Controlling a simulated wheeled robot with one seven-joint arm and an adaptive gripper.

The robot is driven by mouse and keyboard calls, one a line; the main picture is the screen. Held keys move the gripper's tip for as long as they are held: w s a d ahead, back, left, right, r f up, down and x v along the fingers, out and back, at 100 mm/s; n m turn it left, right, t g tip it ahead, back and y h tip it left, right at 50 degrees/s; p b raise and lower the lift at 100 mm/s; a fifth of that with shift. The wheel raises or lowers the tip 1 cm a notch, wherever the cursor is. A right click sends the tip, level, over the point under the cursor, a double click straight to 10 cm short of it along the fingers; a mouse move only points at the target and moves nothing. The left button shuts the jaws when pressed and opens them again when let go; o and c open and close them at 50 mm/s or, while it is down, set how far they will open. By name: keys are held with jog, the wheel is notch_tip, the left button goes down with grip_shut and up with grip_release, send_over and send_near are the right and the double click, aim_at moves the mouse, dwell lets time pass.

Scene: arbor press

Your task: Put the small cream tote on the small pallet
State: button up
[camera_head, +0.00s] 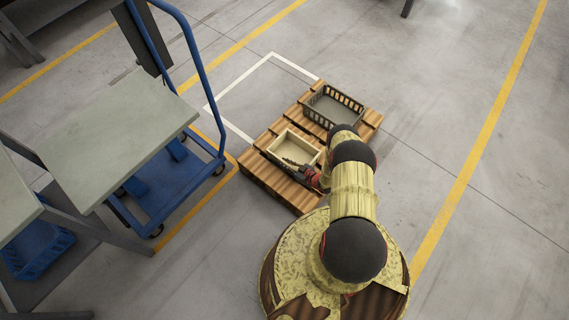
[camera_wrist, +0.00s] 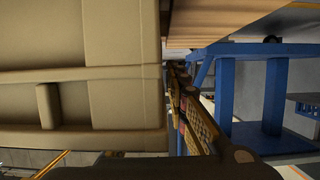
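The small cream tote (camera_head: 294,148) is at the front half of the small wooden pallet (camera_head: 273,180) in the head view. It looks upright and empty, within the pallet's outline. I cannot tell whether its base fully touches the boards. My gripper (camera_head: 297,166) is at the tote's near wall; its fingertips are too small there to read. In the wrist view the tote (camera_wrist: 80,100) fills the left side, very close. A gripper finger (camera_wrist: 190,112) lies along its right edge, and pallet boards (camera_wrist: 240,18) show at the top. Whether the fingers grip the wall is hidden.
A dark grey crate (camera_head: 333,106) stands on the pallet's far half, beside the tote. A blue cart (camera_head: 166,185) stands to the left, near a grey-topped table (camera_head: 120,135). White floor lines (camera_head: 238,82) run beyond the pallet. The floor to the right is clear.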

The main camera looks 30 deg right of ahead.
jog(key=shift+o, duration=1.1)
jog(key=shift+r, duration=0.1)
